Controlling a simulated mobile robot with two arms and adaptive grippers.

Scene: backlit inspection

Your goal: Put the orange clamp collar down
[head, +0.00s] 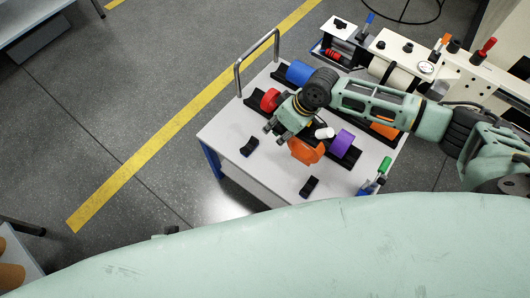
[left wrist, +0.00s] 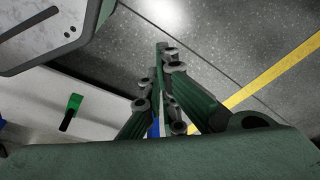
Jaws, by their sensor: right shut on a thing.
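The orange clamp collar (head: 306,151) shows in the head view just below my right gripper (head: 276,136), over the near part of the white table (head: 225,128). My right gripper is shut on it, though the wrist hides most of the contact. I cannot tell whether the collar touches anything below. My left gripper (left wrist: 164,62) shows only in the left wrist view. Its fingers are close together with nothing visible between them, beyond the table's edge and above the floor.
Black rails on the table carry a blue cylinder (head: 299,72), a red one (head: 270,100), a purple one (head: 343,144) and an orange part (head: 384,128). Two small black blocks (head: 249,146) (head: 309,187) lie in front. A metal handle (head: 257,61) rises at the far left edge.

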